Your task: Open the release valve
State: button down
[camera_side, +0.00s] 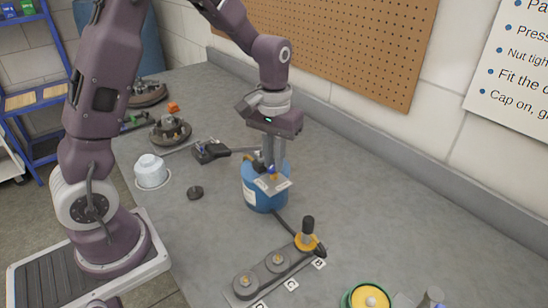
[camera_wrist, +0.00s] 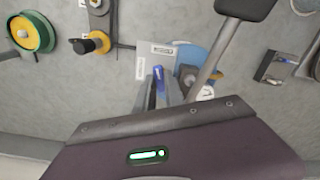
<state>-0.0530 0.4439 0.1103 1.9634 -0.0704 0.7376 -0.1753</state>
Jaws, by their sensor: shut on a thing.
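In the wrist view the tank (camera_wrist: 195,56) shows behind the same plate (camera_wrist: 150,62). My gripper (camera_side: 272,168) points down at the tank's top, with its fingers shut on a small blue lever-like part (camera_wrist: 158,73), seen between the fingertips in the wrist view. This part seems to be the release valve's handle; the fingers hide most of it and its angle is unclear.
A dark-handled tool (camera_side: 212,151) lies beside the tank. A grey fixture bar (camera_side: 262,282) with a yellow-collared black knob (camera_side: 307,240) stands in front.

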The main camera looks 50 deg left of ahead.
jog(key=shift+m, duration=2.1)
jog(key=c, duration=1.4)
grip_release()
jog(key=shift+c, duration=0.2)
notch_tip(320, 180, up, 7)
jog(key=shift+r, duration=0.1)
